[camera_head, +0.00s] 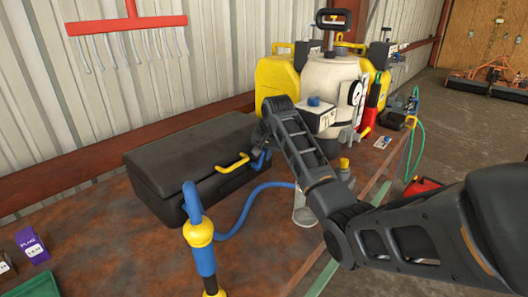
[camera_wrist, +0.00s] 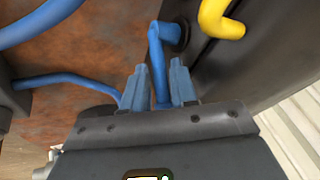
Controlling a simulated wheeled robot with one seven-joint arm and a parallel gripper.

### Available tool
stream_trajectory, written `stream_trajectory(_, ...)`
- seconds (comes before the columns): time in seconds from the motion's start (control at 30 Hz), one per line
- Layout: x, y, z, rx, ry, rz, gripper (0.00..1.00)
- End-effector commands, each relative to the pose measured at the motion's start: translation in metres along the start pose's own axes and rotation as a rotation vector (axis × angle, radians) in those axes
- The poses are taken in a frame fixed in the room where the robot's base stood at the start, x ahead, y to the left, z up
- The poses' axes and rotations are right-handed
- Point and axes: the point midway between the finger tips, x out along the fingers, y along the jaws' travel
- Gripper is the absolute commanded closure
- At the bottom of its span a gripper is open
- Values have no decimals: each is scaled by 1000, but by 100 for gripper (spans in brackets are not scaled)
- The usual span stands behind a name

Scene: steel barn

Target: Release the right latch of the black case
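The black case (camera_head: 185,150) lies shut on the rusty table, with a yellow handle (camera_head: 232,163) on its front. Its right latch, a blue bent lever (camera_head: 259,160), sits near the front right corner, partly hidden by my arm. In the wrist view the latch (camera_wrist: 157,62) bends out from the case wall (camera_wrist: 245,65) and runs down between the two fingers of my gripper (camera_wrist: 159,82). The fingers are apart, one on each side of the lever, with narrow gaps visible. The left latch is not clearly visible behind the blue nozzle.
A blue hose and nozzle (camera_head: 206,258) stand in front of the case. A clear jar (camera_head: 305,210) is close to my arm. Small boxes (camera_head: 31,244) lie at left.

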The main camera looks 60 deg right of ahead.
Motion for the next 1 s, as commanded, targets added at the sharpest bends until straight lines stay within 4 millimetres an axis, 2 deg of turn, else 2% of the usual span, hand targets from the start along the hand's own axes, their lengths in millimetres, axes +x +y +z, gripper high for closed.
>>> stream_trajectory(0.17, 0, 0, 0, 0, 1, -1, 73)
stream_trajectory(0.47, 0, 0, 0, 0, 0, -1, 99)
stream_trajectory(0.87, 0, 0, 0, 0, 1, 0, 100)
stream_trajectory(1.0, 3, 2, -7, -7, 16, 5, 100)
